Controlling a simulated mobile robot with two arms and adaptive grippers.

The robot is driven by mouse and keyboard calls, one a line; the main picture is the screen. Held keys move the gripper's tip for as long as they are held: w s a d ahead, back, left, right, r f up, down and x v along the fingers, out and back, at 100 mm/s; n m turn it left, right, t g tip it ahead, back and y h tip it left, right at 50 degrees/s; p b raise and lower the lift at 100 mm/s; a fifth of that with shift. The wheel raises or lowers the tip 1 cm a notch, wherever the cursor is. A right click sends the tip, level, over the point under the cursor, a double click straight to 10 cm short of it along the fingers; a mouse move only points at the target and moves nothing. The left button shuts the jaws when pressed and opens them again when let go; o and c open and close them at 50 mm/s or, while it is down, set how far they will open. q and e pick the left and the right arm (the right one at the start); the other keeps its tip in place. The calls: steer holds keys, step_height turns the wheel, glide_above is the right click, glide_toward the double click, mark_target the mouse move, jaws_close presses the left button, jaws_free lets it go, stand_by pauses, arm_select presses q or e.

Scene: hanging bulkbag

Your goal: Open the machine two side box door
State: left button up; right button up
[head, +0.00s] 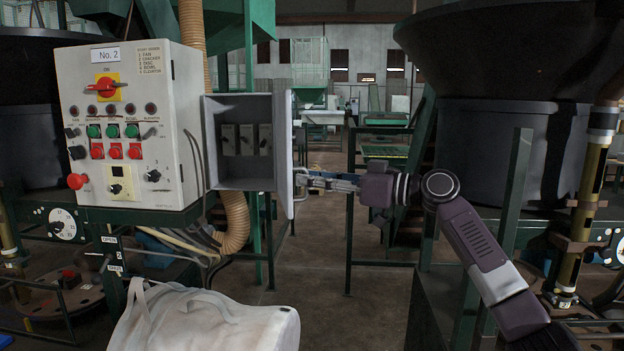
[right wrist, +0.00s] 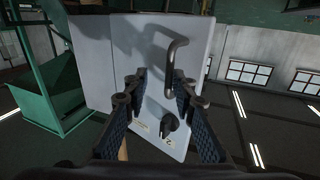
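The No. 2 side box (head: 226,180) is mounted to the right of the No. 2 control panel (head: 130,190). Its door (head: 285,150) stands swung outward, seen nearly edge-on, and the interior shows several dark grey switch units. In the right wrist view, the door's outer face (right wrist: 120,50) carries a bent metal handle (right wrist: 178,62) and a dark knob (right wrist: 168,124). My right gripper (head: 306,180) is at the door's outer side. Its fingers (right wrist: 165,90) are apart, with the knob and the handle's lower end between them; contact cannot be told. My left gripper is out of view.
A white bulk bag (head: 210,322) fills the lower front left. A green post (head: 250,240) stands behind the box. Large dark hoppers (head: 495,140) and green frames stand on the right. The floor (head: 318,235) between them is mostly open.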

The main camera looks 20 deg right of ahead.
steer(key=v, duration=1.1)
steer(key=shift+d, duration=0.2)
steer(key=shift+s+f, duration=0.1)
steer(key=shift+s, duration=0.05)
